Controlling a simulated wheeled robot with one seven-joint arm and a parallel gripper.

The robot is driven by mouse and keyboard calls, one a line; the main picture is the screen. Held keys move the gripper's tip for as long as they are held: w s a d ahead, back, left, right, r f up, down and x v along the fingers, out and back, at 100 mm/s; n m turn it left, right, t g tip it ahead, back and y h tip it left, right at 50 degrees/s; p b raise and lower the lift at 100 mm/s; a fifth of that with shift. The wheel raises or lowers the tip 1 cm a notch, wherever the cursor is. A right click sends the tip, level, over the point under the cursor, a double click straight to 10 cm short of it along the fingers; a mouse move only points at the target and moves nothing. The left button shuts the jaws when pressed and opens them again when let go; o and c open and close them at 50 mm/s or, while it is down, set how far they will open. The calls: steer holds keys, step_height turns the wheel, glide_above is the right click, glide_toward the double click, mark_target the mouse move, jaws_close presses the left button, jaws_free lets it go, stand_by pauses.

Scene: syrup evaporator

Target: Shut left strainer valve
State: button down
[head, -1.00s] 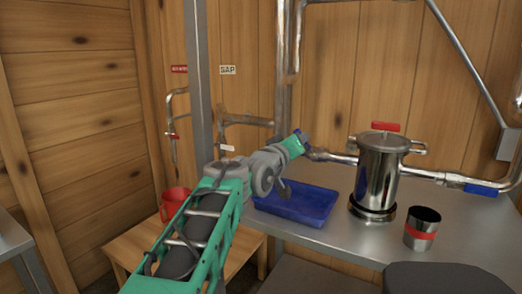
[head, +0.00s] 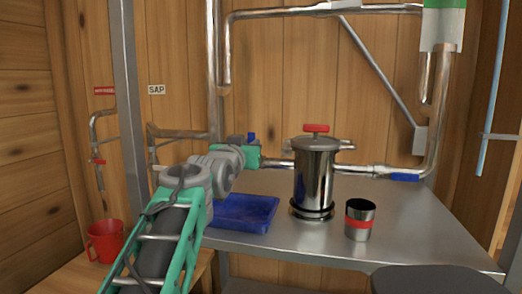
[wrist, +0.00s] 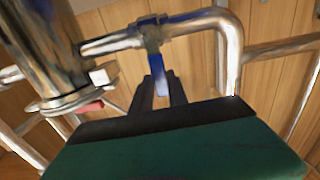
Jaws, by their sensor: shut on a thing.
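The strainer (head: 314,180) is a shiny metal canister with a red lid handle, standing on the metal counter. It also shows at the left of the wrist view (wrist: 42,45). The left strainer valve (wrist: 151,32) is on the pipe beside it. Its blue lever (wrist: 160,78) lies between the dark fingers of my gripper (wrist: 162,92), which is shut on it. The lever stands roughly across the pipe in the wrist view. In the head view my arm hides most of my gripper and this valve.
A blue tray (head: 243,212) lies on the counter (head: 400,225) below my wrist. A metal cup with a red band (head: 360,219) stands right of the strainer. Another blue lever (head: 405,177) lies along the right pipe. A red mug (head: 105,241) stands at the lower left.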

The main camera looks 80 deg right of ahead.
steer(key=shift+s, duration=0.1)
stand_by(0.3)
steer(key=c, duration=1.3)
jaws_free()
steer(key=a, duration=0.2)
steer(key=w+a, duration=0.1)
steer(key=a, duration=0.4)
steer(key=shift+w+a, duration=0.2)
steer(key=shift+a, duration=0.15)
